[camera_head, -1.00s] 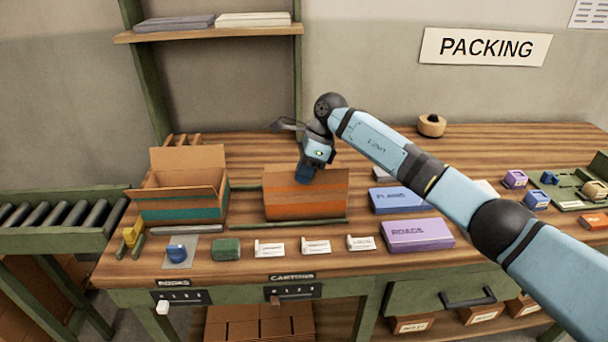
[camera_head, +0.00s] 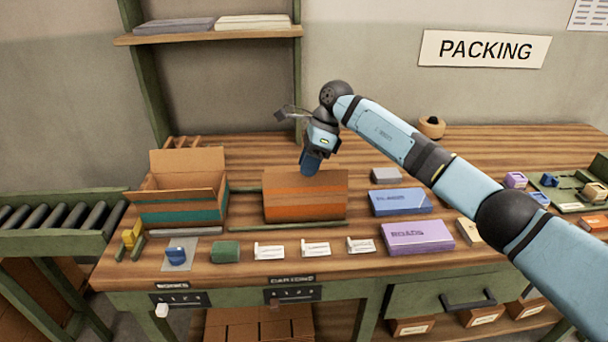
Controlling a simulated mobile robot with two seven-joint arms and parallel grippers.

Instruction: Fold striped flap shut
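A brown carton with orange bands (camera_head: 305,208) stands at the middle of the bench. Its upper panel bears an orange stripe, which I take for the striped flap (camera_head: 290,188). I cannot tell whether this flap lies flat or stands tilted. My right gripper (camera_head: 310,168) points down at the carton's upper back edge, its blue fingers overlapping that edge in the picture. Whether it touches the carton, and whether its fingers are apart, I cannot tell. My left gripper is not in view.
An open carton with a teal band (camera_head: 180,213) stands to the left, flaps raised. A blue box (camera_head: 400,202) and a purple box (camera_head: 418,236) lie to the right. White cards (camera_head: 315,249) and a green block (camera_head: 226,251) line the front. A roller conveyor (camera_head: 55,215) is at far left.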

